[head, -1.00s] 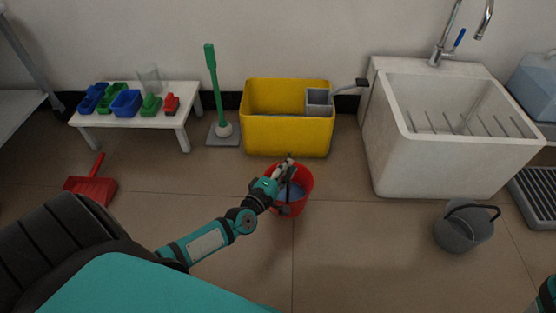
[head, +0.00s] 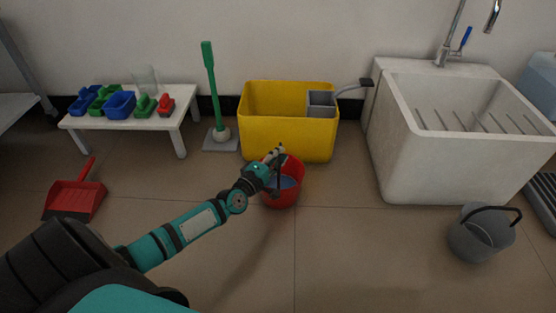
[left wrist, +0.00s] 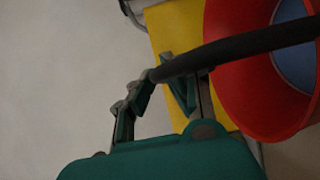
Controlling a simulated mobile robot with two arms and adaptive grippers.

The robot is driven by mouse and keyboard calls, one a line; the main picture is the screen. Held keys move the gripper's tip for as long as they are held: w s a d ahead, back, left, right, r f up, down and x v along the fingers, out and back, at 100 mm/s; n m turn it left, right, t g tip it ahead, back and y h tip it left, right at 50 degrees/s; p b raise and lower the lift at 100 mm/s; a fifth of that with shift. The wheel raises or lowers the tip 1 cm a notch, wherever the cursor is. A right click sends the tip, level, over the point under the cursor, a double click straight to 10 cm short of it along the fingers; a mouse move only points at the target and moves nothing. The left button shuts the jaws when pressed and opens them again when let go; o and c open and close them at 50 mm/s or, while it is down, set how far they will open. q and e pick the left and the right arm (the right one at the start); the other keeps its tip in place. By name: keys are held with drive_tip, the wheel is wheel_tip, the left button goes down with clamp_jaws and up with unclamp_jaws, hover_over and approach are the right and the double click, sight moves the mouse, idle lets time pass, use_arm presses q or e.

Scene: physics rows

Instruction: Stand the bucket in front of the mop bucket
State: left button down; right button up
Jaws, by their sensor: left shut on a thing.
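The red bucket (head: 292,192), with something blue inside, is in front of the yellow mop bucket (head: 290,147), close to its front side. I cannot tell whether its base touches the floor. My left gripper (head: 276,158) is at the bucket's upper left rim. In the left wrist view my gripper (left wrist: 160,88) is shut on the bucket's dark handle (left wrist: 240,48), with the red bucket (left wrist: 240,95) at the right and the yellow mop bucket (left wrist: 180,32) behind. The mop bucket carries a grey wringer (head: 321,103) with a handle. My right gripper is not in view.
A grey bucket (head: 480,236) stands on the right, before the white sink (head: 440,165). A red dustpan (head: 72,200) lies at left. The front floor is clear.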

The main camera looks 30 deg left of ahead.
use_arm(q)
drive_tip(key=c, duration=1.4)
unclamp_jaws()
